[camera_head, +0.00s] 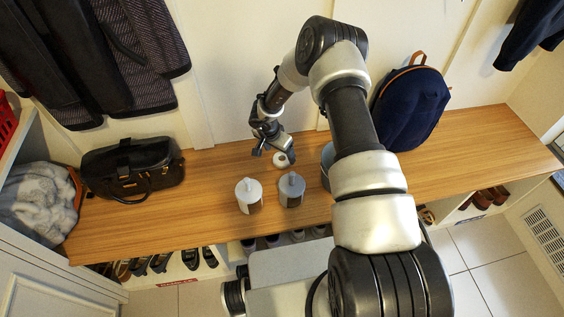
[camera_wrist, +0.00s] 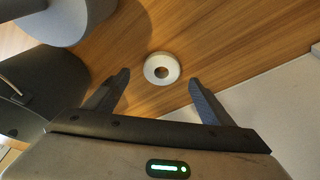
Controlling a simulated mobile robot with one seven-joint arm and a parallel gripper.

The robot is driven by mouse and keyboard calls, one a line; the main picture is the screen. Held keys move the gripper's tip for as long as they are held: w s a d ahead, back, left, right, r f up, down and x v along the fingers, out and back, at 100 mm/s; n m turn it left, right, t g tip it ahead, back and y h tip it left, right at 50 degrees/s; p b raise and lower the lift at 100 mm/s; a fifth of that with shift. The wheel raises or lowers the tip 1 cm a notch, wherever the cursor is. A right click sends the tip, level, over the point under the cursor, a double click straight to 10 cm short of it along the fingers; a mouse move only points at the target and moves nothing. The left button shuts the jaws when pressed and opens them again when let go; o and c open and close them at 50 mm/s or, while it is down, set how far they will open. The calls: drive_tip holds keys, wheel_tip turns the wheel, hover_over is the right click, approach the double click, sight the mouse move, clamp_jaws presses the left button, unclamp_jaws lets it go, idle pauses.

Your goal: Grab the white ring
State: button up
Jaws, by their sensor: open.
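The white ring (camera_head: 281,159) lies flat on the wooden bench top, near its back edge by the wall. In the wrist view the white ring (camera_wrist: 162,69) is whole and its dark centre hole shows. My gripper (camera_head: 272,150) is above the bench beside the ring. In the wrist view my gripper (camera_wrist: 160,82) is open and empty, with its two dark fingers apart. The ring appears between and just beyond the fingertips, apart from both. Nothing hides it in the wrist view.
A white canister (camera_head: 249,195) and a grey canister (camera_head: 291,190) stand just in front of the ring. A blue-grey container (camera_head: 328,166) is partly hidden by my arm. A black handbag (camera_head: 133,168) sits left, a navy backpack (camera_head: 411,106) right. The bench (camera_head: 215,172) is clear left of the ring.

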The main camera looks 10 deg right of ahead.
sight(281, 156)
drive_tip(key=b+x, duration=0.2)
drive_tip(key=x, duration=0.3)
drive_tip(key=shift+w, duration=0.2)
drive_tip(key=c, duration=1.2)
